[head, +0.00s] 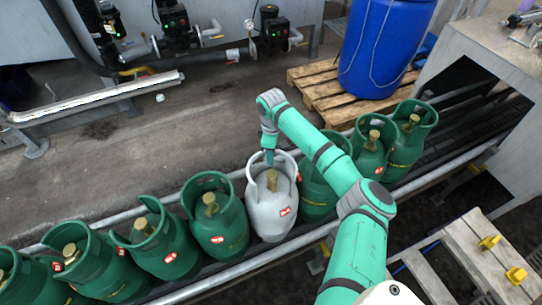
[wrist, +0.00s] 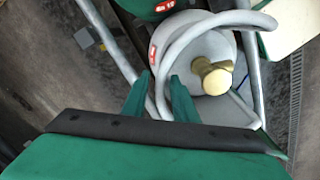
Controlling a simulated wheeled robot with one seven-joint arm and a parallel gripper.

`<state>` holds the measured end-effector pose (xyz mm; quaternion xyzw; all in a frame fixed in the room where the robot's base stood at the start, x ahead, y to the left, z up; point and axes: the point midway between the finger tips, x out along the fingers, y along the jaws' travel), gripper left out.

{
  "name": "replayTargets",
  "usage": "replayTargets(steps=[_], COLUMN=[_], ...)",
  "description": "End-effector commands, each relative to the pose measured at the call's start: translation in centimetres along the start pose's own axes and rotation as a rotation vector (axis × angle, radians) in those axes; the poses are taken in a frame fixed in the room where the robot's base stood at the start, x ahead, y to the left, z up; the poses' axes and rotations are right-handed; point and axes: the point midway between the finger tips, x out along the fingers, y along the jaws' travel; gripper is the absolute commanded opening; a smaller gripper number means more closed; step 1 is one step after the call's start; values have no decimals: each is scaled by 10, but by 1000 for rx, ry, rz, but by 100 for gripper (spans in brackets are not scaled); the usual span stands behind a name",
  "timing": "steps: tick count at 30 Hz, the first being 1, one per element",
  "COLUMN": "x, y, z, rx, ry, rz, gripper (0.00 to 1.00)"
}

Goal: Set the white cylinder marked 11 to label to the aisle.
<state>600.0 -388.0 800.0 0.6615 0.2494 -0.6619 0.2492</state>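The white cylinder (head: 268,218) stands upright in a row of green cylinders, with a brass valve inside its open collar. A red-and-white label (head: 286,211) shows low on its side that faces the camera, turned a little right; its number is too small to read. My gripper (head: 269,157) is at the far side of its collar. In the wrist view, the fingers of my gripper (wrist: 161,78) lie on both sides of the pale collar rail (wrist: 185,38) and look closed on it. The brass valve (wrist: 212,76) is beside them. A red label (wrist: 153,52) shows near the collar.
Green cylinders stand close on both sides, one left (head: 218,228) and one right (head: 318,195), partly behind my arm. Metal guard rails (head: 250,268) run along the row. A blue barrel (head: 385,45) stands on a wooden pallet (head: 315,85) behind.

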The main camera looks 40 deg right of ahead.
Motion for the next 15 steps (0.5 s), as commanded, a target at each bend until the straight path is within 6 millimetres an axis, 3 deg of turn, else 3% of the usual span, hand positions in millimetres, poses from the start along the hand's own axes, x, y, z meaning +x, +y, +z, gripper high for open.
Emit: replayTargets(steps=[13, 15], x=[11, 11], y=[0, 0], z=[-1, -1], rx=[-2, -2], ry=[0, 1], rz=[0, 0], gripper=[26, 11])
